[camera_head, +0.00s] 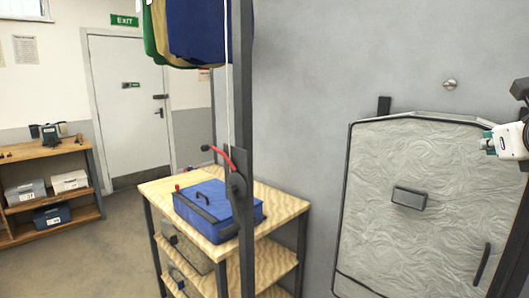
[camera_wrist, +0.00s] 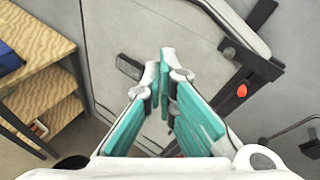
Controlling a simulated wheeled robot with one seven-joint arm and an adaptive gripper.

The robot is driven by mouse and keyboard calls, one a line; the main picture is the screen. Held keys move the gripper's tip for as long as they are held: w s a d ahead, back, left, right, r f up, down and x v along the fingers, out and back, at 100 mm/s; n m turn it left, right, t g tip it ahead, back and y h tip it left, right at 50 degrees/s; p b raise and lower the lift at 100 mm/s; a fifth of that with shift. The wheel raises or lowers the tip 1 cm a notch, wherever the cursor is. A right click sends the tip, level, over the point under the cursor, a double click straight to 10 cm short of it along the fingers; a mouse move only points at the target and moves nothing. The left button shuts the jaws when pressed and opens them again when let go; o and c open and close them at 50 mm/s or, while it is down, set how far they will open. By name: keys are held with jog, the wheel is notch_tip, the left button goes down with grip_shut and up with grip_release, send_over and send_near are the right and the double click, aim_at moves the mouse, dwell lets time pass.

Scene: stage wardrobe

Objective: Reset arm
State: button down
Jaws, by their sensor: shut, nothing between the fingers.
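My gripper (camera_wrist: 161,78) shows in the wrist view, with its teal-padded fingers brought together and nothing between them. It is in front of a pale grey panel (camera_wrist: 108,40) and apart from it as far as I can tell.
A dark post (camera_head: 241,90) with a red lever (camera_head: 222,155) stands before a wooden shelf (camera_head: 275,214) bearing a blue case (camera_head: 205,206). Blue and green cloth (camera_head: 196,30) hangs above. A door (camera_head: 127,105) and another shelf (camera_head: 45,150) are at left. The left floor is clear.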

jog(key=s+a+f+n+g+y, duration=0.1)
jog(key=a+f+n+y, duration=0.3)
jog(key=a+n, duration=0.6)
jog(key=s+a+f+n+g+y, duration=0.1)
jog(key=s+a+f+n+y, duration=0.2)
jog(key=a+n, duration=0.7)
jog(key=s+a+f+n+g, duration=0.2)
jog(key=s+f+n, duration=0.4)
jog(key=n, duration=0.3)
jog(key=s+a+f+n+g+h, duration=0.1)
jog(key=s+a+f+n+g, duration=0.2)
jog(key=s+f+n+g, duration=0.2)
jog(key=s+n, duration=0.3)
jog(key=shift+s+a+f+n, duration=0.25)
jog(key=shift+s+f+n, duration=0.1)
jog(key=shift+s+n, duration=0.05)
